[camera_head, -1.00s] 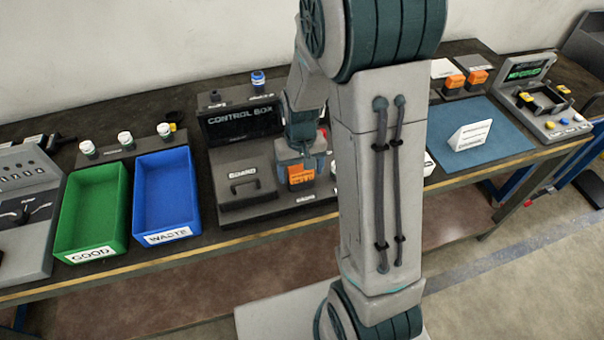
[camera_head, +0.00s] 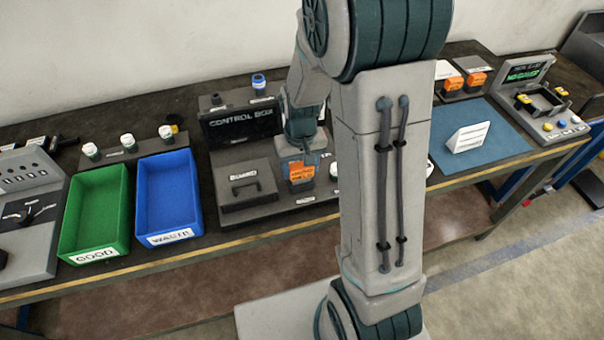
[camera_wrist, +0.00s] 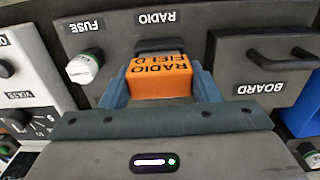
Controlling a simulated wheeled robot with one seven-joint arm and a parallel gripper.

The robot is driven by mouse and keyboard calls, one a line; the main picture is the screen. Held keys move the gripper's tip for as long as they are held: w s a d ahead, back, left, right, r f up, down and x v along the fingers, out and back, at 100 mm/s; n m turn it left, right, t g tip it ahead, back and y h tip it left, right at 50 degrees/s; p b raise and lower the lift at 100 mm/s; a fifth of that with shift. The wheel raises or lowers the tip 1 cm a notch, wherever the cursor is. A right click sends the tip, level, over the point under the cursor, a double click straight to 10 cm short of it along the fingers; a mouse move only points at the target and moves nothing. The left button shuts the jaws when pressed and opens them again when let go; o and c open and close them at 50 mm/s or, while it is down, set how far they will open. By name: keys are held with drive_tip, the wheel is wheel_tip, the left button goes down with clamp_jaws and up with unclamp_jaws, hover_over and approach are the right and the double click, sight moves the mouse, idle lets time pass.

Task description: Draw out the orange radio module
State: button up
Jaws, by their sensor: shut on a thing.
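The orange radio module (camera_head: 300,171) is at the right part of the control box (camera_head: 241,122). In the wrist view the module (camera_wrist: 160,84) has its printed "RADIO FIELD" label turned upside down. My gripper (camera_wrist: 163,80) is shut on it, one blue finger on each side. The dark radio slot (camera_wrist: 160,45) shows right behind the module under the "RADIO" label. I cannot tell how deep the module sits in it. In the head view my gripper (camera_head: 300,156) is partly hidden by my arm.
A dark board cover with a handle (camera_head: 244,184) is left of the module. Green (camera_head: 94,212) and blue (camera_head: 167,196) bins stand further left.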

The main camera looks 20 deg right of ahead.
sight(300, 165)
drive_tip(key=shift+r+p, duration=1.25)
drive_tip(key=shift+r, duration=0.7)
drive_tip(key=shift+f, duration=0.1)
